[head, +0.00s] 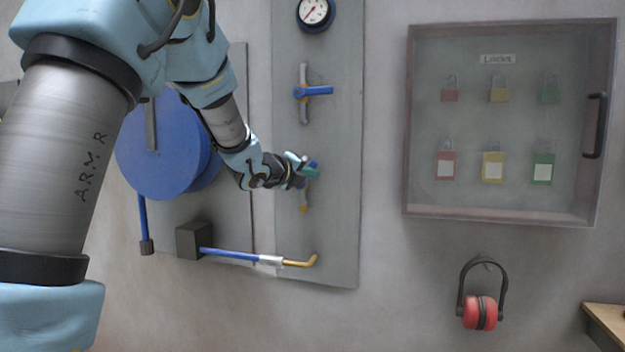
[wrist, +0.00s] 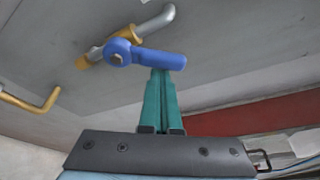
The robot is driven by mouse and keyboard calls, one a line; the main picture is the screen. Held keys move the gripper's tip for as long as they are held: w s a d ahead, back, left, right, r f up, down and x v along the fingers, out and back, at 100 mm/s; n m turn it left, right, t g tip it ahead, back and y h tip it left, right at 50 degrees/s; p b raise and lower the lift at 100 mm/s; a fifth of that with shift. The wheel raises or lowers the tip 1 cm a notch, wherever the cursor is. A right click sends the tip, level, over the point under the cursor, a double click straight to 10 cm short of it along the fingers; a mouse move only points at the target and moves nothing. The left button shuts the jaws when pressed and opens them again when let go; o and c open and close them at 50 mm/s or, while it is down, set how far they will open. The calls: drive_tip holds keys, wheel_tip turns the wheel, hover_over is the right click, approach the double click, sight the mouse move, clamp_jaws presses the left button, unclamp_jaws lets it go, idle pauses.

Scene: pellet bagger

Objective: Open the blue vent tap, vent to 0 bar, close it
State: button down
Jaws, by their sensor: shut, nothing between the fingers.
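The lower blue tap lever (wrist: 150,57) sits on a brass-and-grey pipe (wrist: 158,20) in the wrist view. The lever lies at an angle across the pipe. My gripper (wrist: 161,76) has its green fingers shut together, with their tips right at the lever's underside in the picture. Nothing is between them; I cannot tell whether they touch the lever. In the head view my gripper (head: 313,173) largely hides this lever, with only a bit of blue (head: 313,163) showing. A round pressure gauge (head: 314,11) is at the top of the panel; its reading is too small to tell.
A second blue lever (head: 313,91) points right across its upright pipe, above my gripper. A blue reel (head: 165,145) hangs left, partly behind my arm. A blue hose with brass end (head: 300,263) runs below. A glazed lock cabinet (head: 500,205) and red earmuffs (head: 480,312) are right.

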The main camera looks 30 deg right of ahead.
drive_tip(key=n+b, duration=0.1)
drive_tip(key=w+a+r+n+h+b, duration=0.1)
drive_tip(key=n+b, duration=0.2)
drive_tip(key=shift+w+a+r+h, duration=0.3)
drive_tip(key=shift+w+a+h, duration=0.05)
drive_tip(key=shift+h, duration=0.05)
drive_tip(key=shift+a+r+b, duration=0.1)
drive_tip(key=shift+b, duration=0.25)
idle(0.4)
